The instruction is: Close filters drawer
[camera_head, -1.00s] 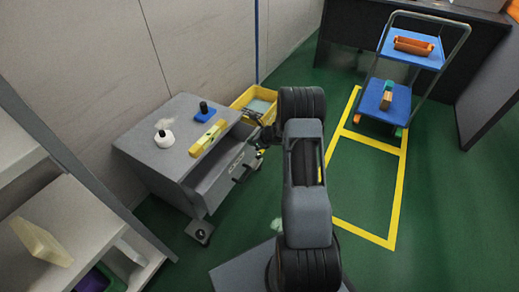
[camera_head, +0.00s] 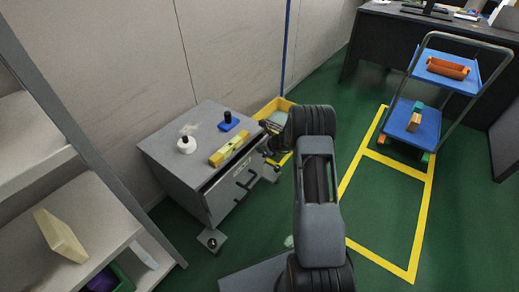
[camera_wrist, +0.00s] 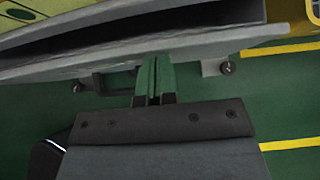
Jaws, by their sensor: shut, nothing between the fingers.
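A grey cabinet (camera_head: 165,152) stands against the wall, with its upper drawer (camera_head: 232,182) a little open. I cannot read a label on it. In the wrist view, the drawer front (camera_wrist: 200,42) runs across the top, with a dark gap behind its edge. My gripper (camera_wrist: 153,62) is shut and empty, its fingertips at or very near the drawer front; contact is hard to tell. In the head view, my gripper (camera_head: 268,142) is partly hidden by my arm, beside the drawer's right end.
A white bottle (camera_head: 186,145), a blue block with a black knob (camera_head: 228,122) and a yellow bar (camera_head: 230,148) sit on the cabinet. A yellow crate (camera_head: 272,108) stands behind. Shelves (camera_head: 95,215) are at left, a blue cart (camera_head: 415,125) at right.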

